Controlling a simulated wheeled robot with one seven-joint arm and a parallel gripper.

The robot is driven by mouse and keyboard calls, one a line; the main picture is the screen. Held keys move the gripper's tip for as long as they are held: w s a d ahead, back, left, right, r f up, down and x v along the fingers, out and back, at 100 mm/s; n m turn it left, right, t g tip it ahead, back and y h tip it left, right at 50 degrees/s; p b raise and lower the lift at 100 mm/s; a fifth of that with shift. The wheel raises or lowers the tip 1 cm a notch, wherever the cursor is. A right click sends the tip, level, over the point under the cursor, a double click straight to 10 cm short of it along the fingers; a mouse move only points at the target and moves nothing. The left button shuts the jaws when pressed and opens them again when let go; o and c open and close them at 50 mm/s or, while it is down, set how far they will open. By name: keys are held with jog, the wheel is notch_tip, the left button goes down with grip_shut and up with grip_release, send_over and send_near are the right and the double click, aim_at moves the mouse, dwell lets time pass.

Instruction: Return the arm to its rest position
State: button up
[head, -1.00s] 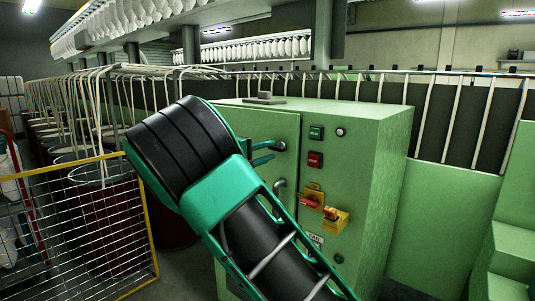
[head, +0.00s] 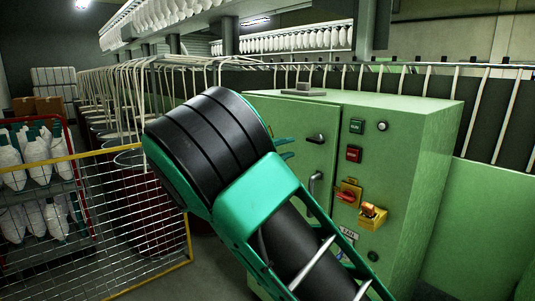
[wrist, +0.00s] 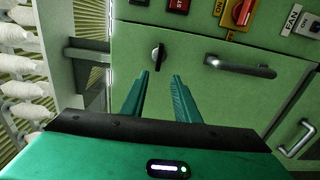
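My arm, black and green, rises across the middle of the head view in front of a green control cabinet (head: 410,150). My gripper (head: 286,148) shows only in part there, its green fingertips poking out behind the arm. In the wrist view, both fingers of my gripper (wrist: 160,78) are apart with nothing between them. They point towards the cabinet face (wrist: 200,65), near a small dark latch (wrist: 158,56). I cannot tell how far they are from the face.
The cabinet carries a door handle (wrist: 240,67), a red switch on yellow (head: 347,194) and another yellow switch (head: 372,215). A yellow-edged mesh fence (head: 130,225) stands at left, with a red rack of white bobbins (head: 38,180) behind it. Some grey floor shows between fence and cabinet.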

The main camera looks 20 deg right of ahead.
jog(key=s+d+f+y, duration=0.1)
jog(key=d+f, duration=0.1)
jog(key=f, duration=0.1)
jog(key=d+f+g+y, duration=0.1)
jog(key=d+f+y, duration=0.1)
jog(key=d+f, duration=0.1)
jog(key=s+d+f+m+y, duration=0.1)
jog(key=d+f, duration=0.2)
jog(key=shift+s+d+f+g+y, duration=0.1)
jog(key=shift+s+f+g+y, duration=0.1)
jog(key=shift+s+g+y, duration=0.15)
jog(key=s+f+m+y, duration=0.2)
jog(key=s+f+y, duration=0.2)
jog(key=s+f, duration=0.15)
jog(key=s+a+f+m+y, duration=0.1)
jog(key=s+a+y, duration=0.4)
jog(key=s, duration=0.4)
jog(key=s+a+f+m+y, duration=0.1)
jog(key=s+a+f+y, duration=0.15)
jog(key=s+a, duration=0.6)
jog(key=s+d+m+g, duration=0.2)
jog(key=s+d+m, duration=0.1)
jog(key=s+d, duration=0.3)
jog(key=s+d+m+g, duration=0.2)
jog(key=s+d, duration=0.4)
jog(key=s, duration=0.5)
jog(key=shift+s+f+m+g+y, duration=0.3)
jog(key=shift+f+m+g+y, duration=0.1)
jog(key=shift+g, duration=0.05)
jog(key=shift+w, duration=0.15)
